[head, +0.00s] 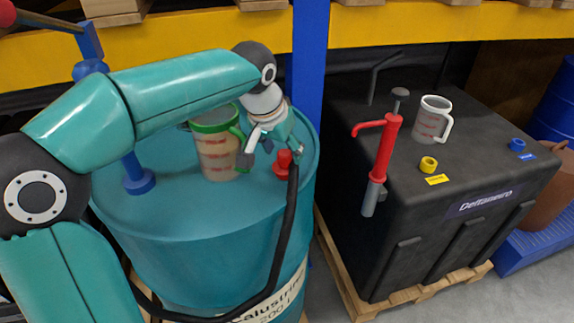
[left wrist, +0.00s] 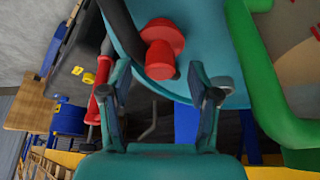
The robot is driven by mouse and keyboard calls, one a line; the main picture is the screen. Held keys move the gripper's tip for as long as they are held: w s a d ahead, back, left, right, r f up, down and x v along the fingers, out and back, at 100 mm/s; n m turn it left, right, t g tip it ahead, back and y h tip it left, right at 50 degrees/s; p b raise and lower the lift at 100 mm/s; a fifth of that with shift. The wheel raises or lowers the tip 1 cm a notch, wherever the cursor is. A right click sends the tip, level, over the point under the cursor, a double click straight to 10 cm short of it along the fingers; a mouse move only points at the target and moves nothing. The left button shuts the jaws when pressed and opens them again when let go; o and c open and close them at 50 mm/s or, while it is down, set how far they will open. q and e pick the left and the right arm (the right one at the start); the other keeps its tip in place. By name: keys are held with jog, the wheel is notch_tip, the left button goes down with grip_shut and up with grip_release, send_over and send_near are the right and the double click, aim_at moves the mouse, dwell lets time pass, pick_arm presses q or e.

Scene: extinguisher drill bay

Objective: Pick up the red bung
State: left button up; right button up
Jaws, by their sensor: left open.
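The red bung (head: 284,162) sits on the top of the teal drum (head: 165,215), near its right side. In the left wrist view the red bung (left wrist: 162,48) shows a round flange and a narrower knob. My left gripper (head: 270,153) is above the drum top, just behind and left of the bung in the head view. In the left wrist view my left gripper (left wrist: 160,82) has its fingers spread, with the bung's knob ahead of the gap between them. Nothing is held. My right gripper is not in view.
A jug with a green rim (head: 215,150) stands left of the gripper. A black hose (head: 288,215) runs close beside the bung. A blue pole stands behind. A black tank (head: 340,150) at right carries a red pump (head: 385,150) and white jug (head: 431,120).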

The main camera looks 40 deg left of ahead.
pick_arm(q)
jog(key=shift+x, duration=1.3)
grip_shut()
jog(key=shift+r, duration=0.1)
